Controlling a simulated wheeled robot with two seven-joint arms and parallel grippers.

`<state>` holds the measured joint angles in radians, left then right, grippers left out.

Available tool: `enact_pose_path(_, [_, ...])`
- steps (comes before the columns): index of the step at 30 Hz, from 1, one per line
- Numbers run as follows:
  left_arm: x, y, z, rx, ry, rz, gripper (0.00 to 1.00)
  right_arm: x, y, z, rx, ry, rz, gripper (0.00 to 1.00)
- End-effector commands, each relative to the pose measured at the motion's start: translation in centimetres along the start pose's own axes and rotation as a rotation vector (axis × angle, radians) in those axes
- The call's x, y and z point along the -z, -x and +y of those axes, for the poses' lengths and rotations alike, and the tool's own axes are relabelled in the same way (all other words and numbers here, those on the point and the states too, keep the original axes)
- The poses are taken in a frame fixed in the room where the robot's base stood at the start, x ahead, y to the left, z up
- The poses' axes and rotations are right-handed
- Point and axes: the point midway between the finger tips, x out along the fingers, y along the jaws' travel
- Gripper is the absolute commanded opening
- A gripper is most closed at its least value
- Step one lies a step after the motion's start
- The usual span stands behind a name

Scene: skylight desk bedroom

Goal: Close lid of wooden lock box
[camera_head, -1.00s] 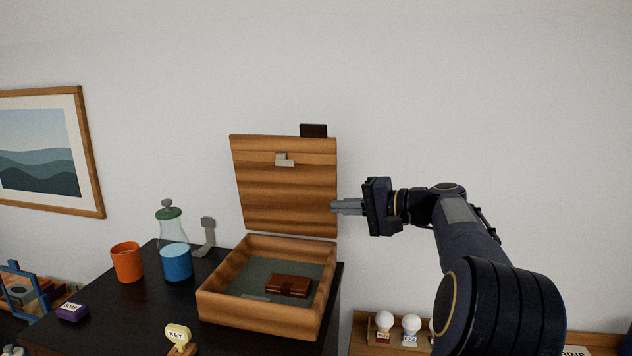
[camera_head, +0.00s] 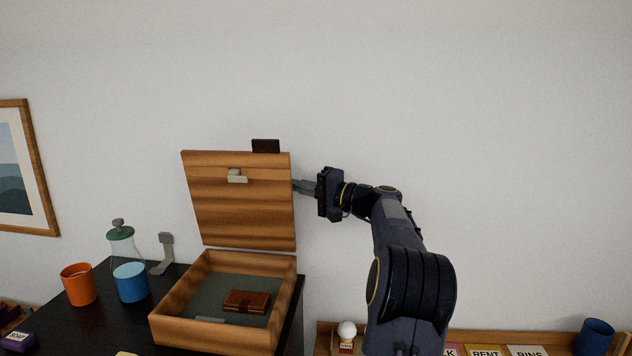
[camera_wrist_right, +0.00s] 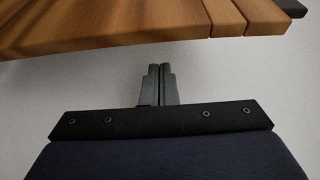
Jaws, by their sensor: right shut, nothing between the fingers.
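The wooden lock box (camera_head: 222,340) stands on the dark desk with its lid (camera_head: 240,210) raised, nearly upright. A metal latch piece (camera_head: 237,176) is on the lid's inner face, and a dark tab (camera_head: 265,146) sticks up at its top edge. A brown wallet-like item (camera_head: 246,301) lies inside the box. My right gripper (camera_head: 298,186) is shut and empty at the lid's right edge; its tips look partly behind that edge. In the right wrist view, the shut fingers (camera_wrist_right: 158,72) point toward the lid's edge (camera_wrist_right: 150,36), with a gap in the picture. My left gripper is not in view.
An orange cup (camera_head: 78,285), a blue cup (camera_head: 131,283), a green-topped glass bottle (camera_head: 121,242) and a grey bracket (camera_head: 163,254) stand left of the box. A low shelf (camera_head: 555,349) with cards is at lower right. The wall is behind the lid.

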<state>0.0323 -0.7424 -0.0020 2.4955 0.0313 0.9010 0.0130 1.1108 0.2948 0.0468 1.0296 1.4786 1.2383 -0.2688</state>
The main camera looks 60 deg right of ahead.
Motion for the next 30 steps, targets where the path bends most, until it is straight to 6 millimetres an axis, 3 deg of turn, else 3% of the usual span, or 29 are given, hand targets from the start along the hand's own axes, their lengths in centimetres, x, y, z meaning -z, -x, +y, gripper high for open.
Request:
enact_pose_path(9, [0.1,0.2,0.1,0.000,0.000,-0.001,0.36,-2.5,1.0,0.1,0.000,-0.001,0.001,0.00])
enact_pose_path(22, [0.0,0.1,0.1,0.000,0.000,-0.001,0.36,-2.7,1.0,0.1,0.001,0.002,0.001,0.00])
enact_pose_path(30, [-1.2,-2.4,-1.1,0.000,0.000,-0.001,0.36,-3.5,1.3,0.9,0.021,0.055,0.000,0.00])
